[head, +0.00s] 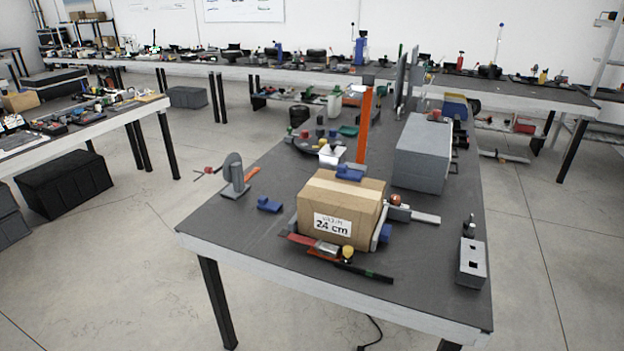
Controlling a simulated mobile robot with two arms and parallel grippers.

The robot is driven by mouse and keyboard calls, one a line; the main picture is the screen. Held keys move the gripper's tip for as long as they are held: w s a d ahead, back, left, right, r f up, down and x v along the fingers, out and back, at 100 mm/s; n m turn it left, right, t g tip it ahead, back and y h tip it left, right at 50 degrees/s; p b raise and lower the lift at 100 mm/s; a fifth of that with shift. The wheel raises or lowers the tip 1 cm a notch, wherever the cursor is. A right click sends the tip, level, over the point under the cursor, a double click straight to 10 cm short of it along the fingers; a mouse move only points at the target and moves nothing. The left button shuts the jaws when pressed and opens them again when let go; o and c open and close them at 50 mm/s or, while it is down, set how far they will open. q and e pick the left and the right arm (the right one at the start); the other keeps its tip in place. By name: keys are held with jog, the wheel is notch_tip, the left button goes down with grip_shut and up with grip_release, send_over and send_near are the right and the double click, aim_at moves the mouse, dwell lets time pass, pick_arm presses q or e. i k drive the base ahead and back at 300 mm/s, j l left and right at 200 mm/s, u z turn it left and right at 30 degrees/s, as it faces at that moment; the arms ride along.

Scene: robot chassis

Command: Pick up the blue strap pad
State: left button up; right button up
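Several small blue pieces show in the head view, and I cannot tell for sure which is the blue strap pad. One blue piece (349,172) appears on or just behind the top of the cardboard box (345,208). Another blue piece (269,205) lies on the dark tabletop (232,228), left of the box and apart from it. A third blue piece (385,233) is at the box's right side, partly hidden by a grey part. Neither of my grippers is in view.
A grey case (423,155) stands behind the box. A grey clamp-like tool (235,175) is at the table's left edge. A red-handled tool (320,246) lies before the box, and a grey block (472,262) sits front right. The front left tabletop is clear.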

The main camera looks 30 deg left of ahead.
aim_at(264, 204)
jog(key=u, duration=1.3)
jog(key=i+j+z, duration=0.25)
jog(key=i+j, duration=0.6)
